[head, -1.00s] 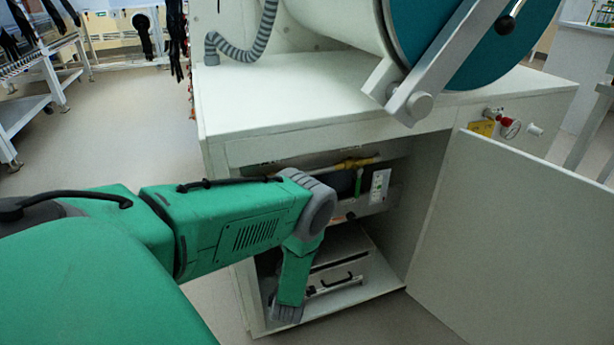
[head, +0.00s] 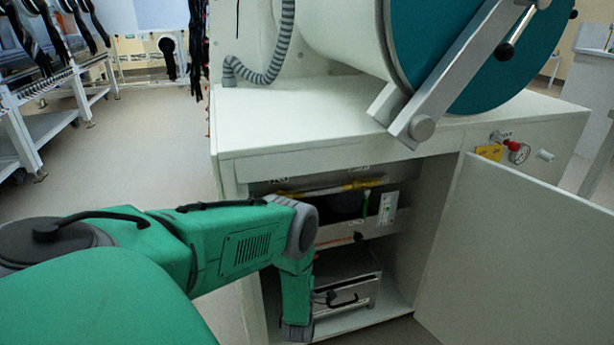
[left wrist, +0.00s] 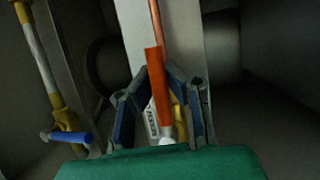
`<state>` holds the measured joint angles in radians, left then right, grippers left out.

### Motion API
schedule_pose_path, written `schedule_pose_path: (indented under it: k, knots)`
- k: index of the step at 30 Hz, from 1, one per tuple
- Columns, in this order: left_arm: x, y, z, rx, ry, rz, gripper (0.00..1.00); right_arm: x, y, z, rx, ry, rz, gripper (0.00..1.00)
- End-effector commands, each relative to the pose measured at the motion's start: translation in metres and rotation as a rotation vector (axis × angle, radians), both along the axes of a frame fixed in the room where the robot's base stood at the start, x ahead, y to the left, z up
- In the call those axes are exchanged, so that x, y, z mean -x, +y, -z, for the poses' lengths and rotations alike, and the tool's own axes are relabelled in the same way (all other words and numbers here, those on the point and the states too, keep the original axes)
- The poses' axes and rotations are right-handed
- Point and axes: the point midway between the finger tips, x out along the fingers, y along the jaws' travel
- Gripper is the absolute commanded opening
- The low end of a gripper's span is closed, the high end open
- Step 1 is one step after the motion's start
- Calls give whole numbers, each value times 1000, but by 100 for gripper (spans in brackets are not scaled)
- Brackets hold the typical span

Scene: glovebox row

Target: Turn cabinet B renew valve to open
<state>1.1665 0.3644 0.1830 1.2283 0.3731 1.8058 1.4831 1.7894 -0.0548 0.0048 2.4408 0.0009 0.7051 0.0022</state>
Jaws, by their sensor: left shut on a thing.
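In the left wrist view an orange lever handle (left wrist: 159,100) stands between the fingers of my left gripper (left wrist: 156,78), which is shut on it. The handle lies nearly in line with a copper-coloured pipe (left wrist: 155,22). A white tag (left wrist: 151,121) with lettering and a yellow part sit beside the handle, partly hidden by the fingers. In the head view my left arm reaches into the open lower cabinet (head: 385,283); its gripper and the handle are hidden there. My right gripper is not in view.
A blue lever (left wrist: 73,137) on a yellow-ended pipe (left wrist: 41,55) is at the left in the wrist view. The open cabinet door (head: 520,260) stands at the right. A grey box (head: 347,285) sits on the cabinet floor.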

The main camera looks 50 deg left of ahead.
Motion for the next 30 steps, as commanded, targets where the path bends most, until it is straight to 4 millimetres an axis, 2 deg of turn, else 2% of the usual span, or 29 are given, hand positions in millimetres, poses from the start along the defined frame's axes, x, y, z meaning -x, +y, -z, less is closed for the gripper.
schedule_pose_path:
  k: [1,14,15,17,26,30]
  knots:
    - [3,-8,6,13,6,8,0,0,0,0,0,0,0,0]
    - [3,-8,5,14,1,8,0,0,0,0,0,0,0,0]
    - [3,-8,5,14,1,8,16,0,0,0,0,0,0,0]
    - [3,-7,5,13,1,8,33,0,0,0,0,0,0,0]
    - [2,-2,5,13,-3,4,33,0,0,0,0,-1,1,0]
    - [8,-8,7,14,-2,4,33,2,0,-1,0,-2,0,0]
